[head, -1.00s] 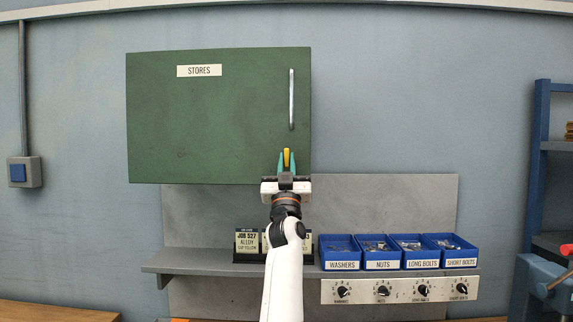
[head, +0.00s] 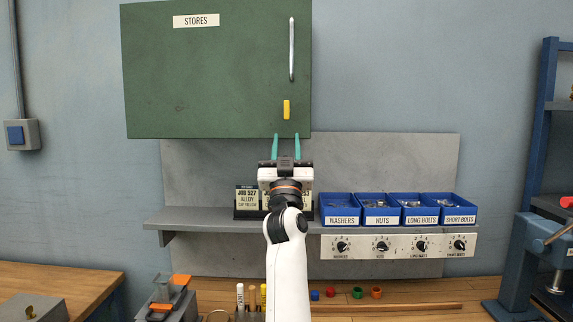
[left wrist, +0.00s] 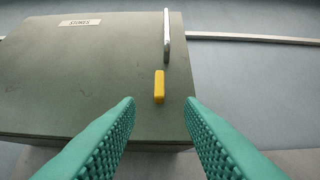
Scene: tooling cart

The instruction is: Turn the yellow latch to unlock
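The yellow latch (head: 286,110) is upright on the green cabinet door (head: 205,80), below the vertical metal handle (head: 292,49). In the left wrist view the latch (left wrist: 159,86) stands clear, ahead of the fingers and between their lines. My left gripper (head: 286,136) is open and empty, with its teal fingertips just below the latch near the cabinet's bottom edge. The wrist view shows both textured fingers (left wrist: 161,102) apart, not touching the latch. My right gripper is not in view.
Below the cabinet a grey shelf (head: 190,217) holds job cards and blue bins (head: 390,210) of hardware. A knob panel (head: 400,246) hangs under it. A wooden bench (head: 400,290) carries small coloured parts. The wall right of the cabinet is clear.

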